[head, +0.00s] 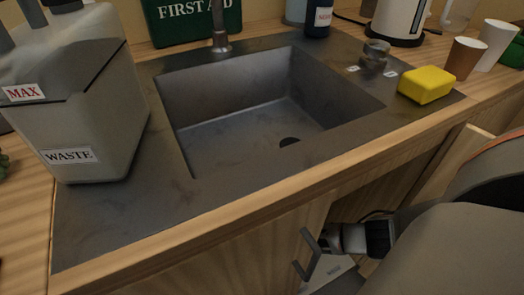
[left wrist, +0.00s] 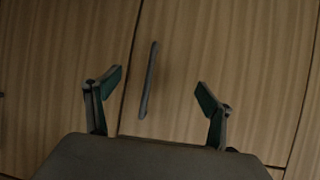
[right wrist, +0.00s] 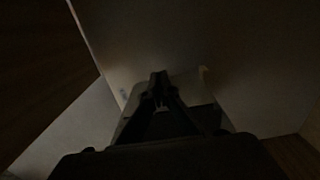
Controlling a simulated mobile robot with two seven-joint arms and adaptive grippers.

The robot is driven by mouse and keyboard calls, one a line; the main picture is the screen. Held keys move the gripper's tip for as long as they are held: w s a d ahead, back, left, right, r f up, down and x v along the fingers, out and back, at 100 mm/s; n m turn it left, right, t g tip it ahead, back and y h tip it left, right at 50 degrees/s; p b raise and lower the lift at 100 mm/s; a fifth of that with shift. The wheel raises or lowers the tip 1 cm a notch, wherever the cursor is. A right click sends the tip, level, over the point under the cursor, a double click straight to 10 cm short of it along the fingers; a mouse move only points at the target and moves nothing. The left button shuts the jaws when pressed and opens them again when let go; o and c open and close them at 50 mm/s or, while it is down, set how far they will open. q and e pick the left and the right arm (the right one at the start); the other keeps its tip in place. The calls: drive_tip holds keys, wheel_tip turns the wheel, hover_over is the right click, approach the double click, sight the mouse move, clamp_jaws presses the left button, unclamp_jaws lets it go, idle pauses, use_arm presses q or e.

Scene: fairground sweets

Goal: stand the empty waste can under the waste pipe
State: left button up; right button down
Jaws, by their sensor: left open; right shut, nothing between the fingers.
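A large translucent can (head: 95,125) labelled WASTE and MAX stands upright at the left of the sink; its top is cut off by the frame. My right arm reaches into the open cupboard below the counter, with the right gripper (head: 340,238) partly hidden. In the right wrist view the right gripper (right wrist: 160,92) is shut and empty, in front of a dim pale object (right wrist: 185,88) that I cannot identify. A whitish thing with a small label (head: 335,271) shows low in the cupboard. My left gripper (left wrist: 160,90) is open and empty before wooden cupboard fronts. No waste pipe is clearly visible.
A cupboard door with a bar handle (head: 308,254) is close to my right gripper. Another handle (left wrist: 149,80) lies between the left fingers in view. The sink (head: 240,130) is empty. A yellow sponge (head: 427,84), cups (head: 465,58) and a kettle (head: 398,18) stand at the right.

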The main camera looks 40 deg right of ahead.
drive_tip(key=shift+d+r, duration=0.15)
drive_tip(key=shift+d, duration=0.55)
